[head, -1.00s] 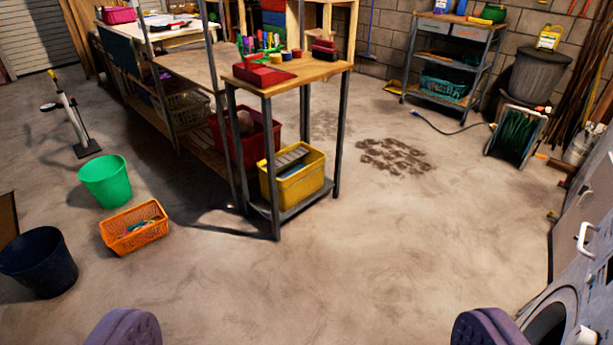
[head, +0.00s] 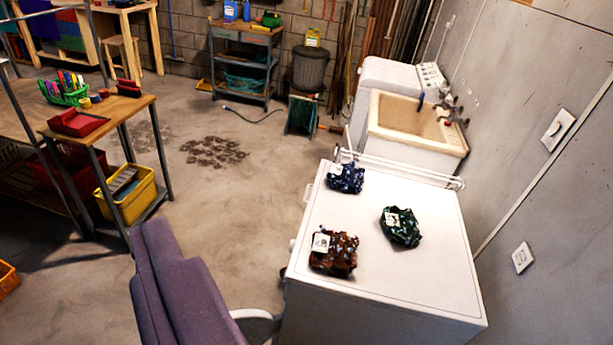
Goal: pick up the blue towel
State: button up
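The blue towel (head: 346,178) is a crumpled dark blue patterned bundle with a white tag. It lies on the white top of an appliance (head: 385,290), near its far left corner. A brown-red patterned bundle (head: 334,255) lies nearer on the same top, and a dark green one (head: 402,228) lies to the right. Both also carry white tags. The three bundles are apart from each other. I cannot make out my gripper's fingertips, and nothing touches the towel. A purple padded shape at the lower left looks like part of my own body.
A sink (head: 415,125) stands behind the appliance, with a white rail between them. The grey wall (head: 560,230) runs close along the right. A workbench (head: 130,103) with a yellow bin (head: 127,195) is at the left. The floor between bench and appliance is largely clear.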

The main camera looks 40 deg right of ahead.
aim_at(346, 178)
jog(key=l+z, duration=0.2)
jog(key=z, duration=0.15)
jog(key=l+z, duration=0.2)
jog(key=z, duration=0.15)
jog(key=i+l+z, duration=0.1)
jog(key=z, duration=0.3)
